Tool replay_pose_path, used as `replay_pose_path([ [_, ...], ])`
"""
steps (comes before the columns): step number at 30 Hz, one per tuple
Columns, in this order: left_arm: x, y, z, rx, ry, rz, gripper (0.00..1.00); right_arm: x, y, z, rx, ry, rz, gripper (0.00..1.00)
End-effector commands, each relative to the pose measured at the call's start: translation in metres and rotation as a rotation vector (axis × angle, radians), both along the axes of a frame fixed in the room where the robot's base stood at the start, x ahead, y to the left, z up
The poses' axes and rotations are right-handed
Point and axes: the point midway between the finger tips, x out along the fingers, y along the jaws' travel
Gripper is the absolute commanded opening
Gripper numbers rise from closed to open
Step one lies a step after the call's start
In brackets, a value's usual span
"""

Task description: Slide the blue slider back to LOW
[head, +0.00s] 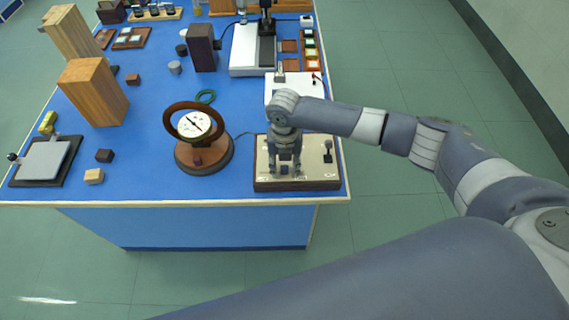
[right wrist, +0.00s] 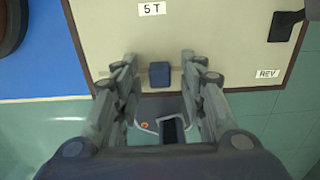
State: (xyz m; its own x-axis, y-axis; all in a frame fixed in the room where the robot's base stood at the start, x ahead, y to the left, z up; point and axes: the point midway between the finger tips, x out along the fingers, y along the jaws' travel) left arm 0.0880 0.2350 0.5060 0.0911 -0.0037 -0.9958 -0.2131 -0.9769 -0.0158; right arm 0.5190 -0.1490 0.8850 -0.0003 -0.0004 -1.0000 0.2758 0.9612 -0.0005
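The blue slider (right wrist: 159,74) is a small dark blue block on the cream panel (right wrist: 225,35), in the middle of the right wrist view. The panel (head: 312,152) tops a dark-edged box at the table's front right corner in the head view. My right gripper (head: 285,168) points down over this panel; in the head view the slider cannot be made out. In the right wrist view my right gripper (right wrist: 160,72) is open, with one finger on each side of the slider and gaps between. A "5 T" label shows beyond the slider; no LOW label is visible. My left gripper is not in view.
A black lever (right wrist: 284,25) stands on the panel near a "REV" label (right wrist: 268,73). A round dial (head: 195,125) in a brown ring stands left of the box. A white box (head: 295,88) lies behind. Blue table is clear between the dial and the small blocks.

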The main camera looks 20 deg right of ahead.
Motion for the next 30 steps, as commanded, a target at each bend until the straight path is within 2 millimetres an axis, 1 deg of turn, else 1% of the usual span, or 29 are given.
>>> replay_pose_path([
  [4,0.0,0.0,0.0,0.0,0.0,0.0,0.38,0.0,0.0,0.0,0.0,0.0,0.0,0.38],
  [5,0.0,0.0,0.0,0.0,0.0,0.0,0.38,0.0,0.0,0.0,0.0,0.0,0.0,0.36],
  [6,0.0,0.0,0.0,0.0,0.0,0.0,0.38,0.0,0.0,0.0,0.0,0.0,0.0,0.27],
  [8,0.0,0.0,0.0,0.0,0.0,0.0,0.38,0.0,0.0,0.0,0.0,0.0,0.0,0.13],
  [9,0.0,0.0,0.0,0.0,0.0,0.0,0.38,0.0,0.0,0.0,0.0,0.0,0.0,0.04],
  [10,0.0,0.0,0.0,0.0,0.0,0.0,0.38,0.0,0.0,0.0,0.0,0.0,0.0,0.0],
  [14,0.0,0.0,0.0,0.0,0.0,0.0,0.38,0.0,0.0,0.0,0.0,0.0,0.0,0.0],
  [17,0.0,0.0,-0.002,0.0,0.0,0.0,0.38,0.002,0.006,-0.001,0.002,-0.001,0.001,0.0],
  [24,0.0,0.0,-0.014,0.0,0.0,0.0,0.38,0.014,0.05,-0.002,0.006,-0.003,0.003,0.0],
  [27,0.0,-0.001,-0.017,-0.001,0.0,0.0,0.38,0.018,0.061,-0.001,0.004,-0.002,0.001,0.0],
  [30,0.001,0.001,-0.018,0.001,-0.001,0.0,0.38,0.019,0.066,0.0,0.005,-0.002,0.001,0.0],
])
